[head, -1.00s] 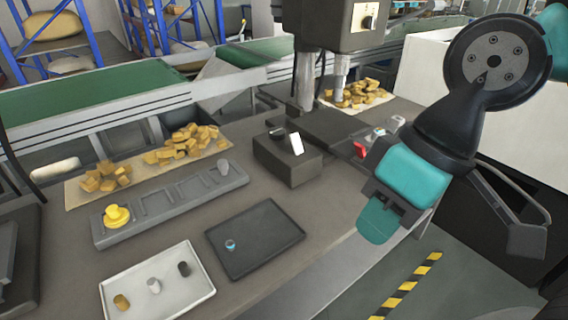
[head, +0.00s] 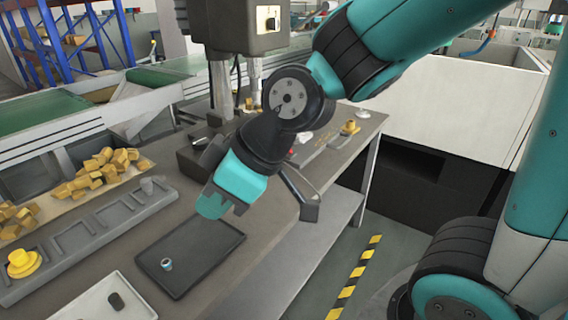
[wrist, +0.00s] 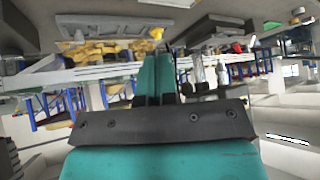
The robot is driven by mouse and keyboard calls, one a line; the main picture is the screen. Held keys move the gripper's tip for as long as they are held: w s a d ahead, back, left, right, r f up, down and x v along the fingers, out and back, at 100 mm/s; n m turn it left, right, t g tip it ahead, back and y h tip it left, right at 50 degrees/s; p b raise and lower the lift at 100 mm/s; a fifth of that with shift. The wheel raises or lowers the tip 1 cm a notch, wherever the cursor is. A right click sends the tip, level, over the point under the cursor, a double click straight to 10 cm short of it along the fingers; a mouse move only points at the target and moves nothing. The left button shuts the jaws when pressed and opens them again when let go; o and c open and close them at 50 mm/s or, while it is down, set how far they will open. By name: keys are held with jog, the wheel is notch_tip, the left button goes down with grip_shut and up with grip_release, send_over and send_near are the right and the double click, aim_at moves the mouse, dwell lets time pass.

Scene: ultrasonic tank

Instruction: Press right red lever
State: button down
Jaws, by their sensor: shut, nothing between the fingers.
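A small red part (head: 291,153), which looks like a lever, shows just right of my wrist in the head view; most of it and its mount is hidden behind my arm. I cannot make out a second red lever. My teal gripper (head: 212,204) is shut and empty. It hangs over the table beside the far edge of the black tray, left of and nearer than the red part, and apart from it.
A white tray (head: 92,300) and a grey slotted holder (head: 95,232) stand to the left. Yellow blocks (head: 88,175) lie at the back left.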

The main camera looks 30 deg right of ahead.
jog(key=w+d+f+n+t+h+b, duration=0.1)
jog(key=w+d+f+n+t+b, duration=0.2)
jog(key=w+f+t+b, duration=0.4)
jog(key=w+d+f+n+t+b, duration=0.25)
jog(key=w+d+f, duration=0.2)
jog(key=w, duration=0.35)
jog(key=d+f+t+h+b, duration=0.2)
jog(key=d+h+b, duration=0.1)
jog(key=d+h, duration=0.1)
jog(key=d+f+n+t+h+b, duration=0.1)
jog(key=d+f+t+h+b, duration=0.1)
jog(key=d+f+h+b, duration=0.1)
jog(key=w+d+f+t+h+b, duration=0.1)
jog(key=d+f+t+h+b, duration=0.1)
jog(key=d+h, duration=0.4)
jog(key=shift+w+d+f+n+t+b, duration=0.1)
jog(key=shift+d+f+n+t+b, duration=0.35)
jog(key=shift+d+f, duration=0.3)
jog(key=shift+d, duration=0.2)
jog(key=shift+r+h, duration=0.2)
jog(key=shift+h, duration=0.2)
